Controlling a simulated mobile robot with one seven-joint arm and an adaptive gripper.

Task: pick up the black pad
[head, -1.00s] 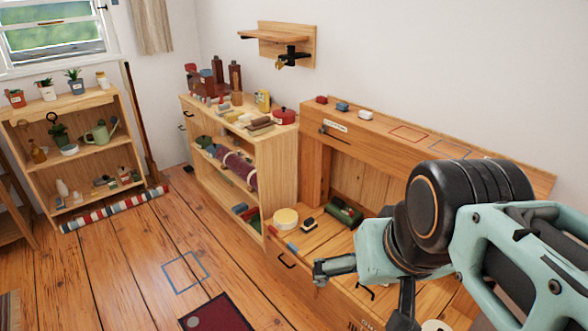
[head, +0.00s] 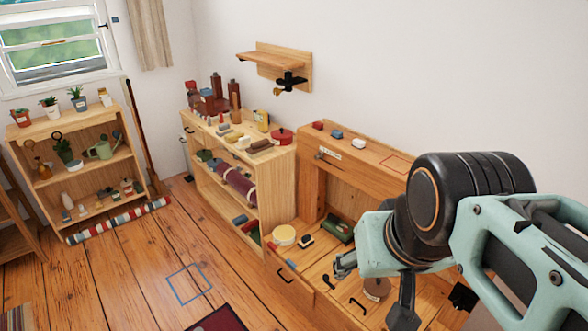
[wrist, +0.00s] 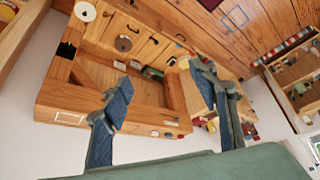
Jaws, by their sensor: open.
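A small black-topped block (head: 306,241) with a pale base lies on the desk's work surface, between a round cream tin and a green item. A dark, jagged-edged black piece (head: 462,296) shows at the desk's right end, partly behind my arm; it also shows in the wrist view (wrist: 67,49). I cannot tell for sure which of these is the black pad.
The wooden desk (head: 325,187) has a raised back ledge with small blocks. On its surface are a cream tin (head: 284,235), a green item (head: 340,229) and a brown round object (head: 376,288). A filled shelf (head: 275,180) adjoins it. Floor at left is mostly clear.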

